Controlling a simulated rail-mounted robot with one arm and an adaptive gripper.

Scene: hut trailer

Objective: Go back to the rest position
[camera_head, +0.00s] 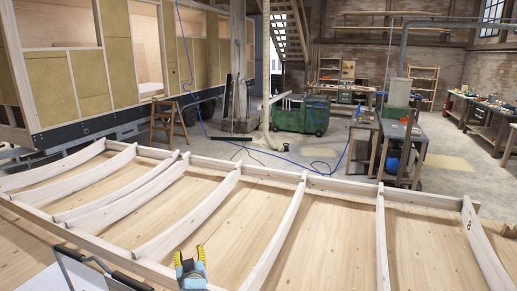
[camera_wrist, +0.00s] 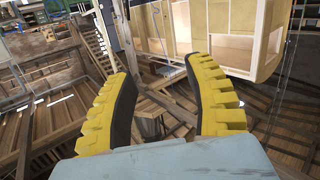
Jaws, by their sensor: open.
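My gripper (camera_head: 190,258) shows at the bottom of the head view, left of centre, with yellow-and-black fingers on a light blue body. It appears in front of the wooden roof frame (camera_head: 238,187), which has curved pale ribs over plank boards. In the wrist view my gripper (camera_wrist: 163,108) has its two yellow fingers spread apart. Nothing is between them; the space shows only distant floor and timber. I cannot tell how far the gripper is above the frame.
A hut trailer (camera_head: 95,80) with tan panels stands at the back left, and it also shows in the wrist view (camera_wrist: 215,35). A wooden sawhorse (camera_head: 168,122), a green bin (camera_head: 300,115) and a grey machine table (camera_head: 400,130) stand beyond the frame. Workbenches line the right side.

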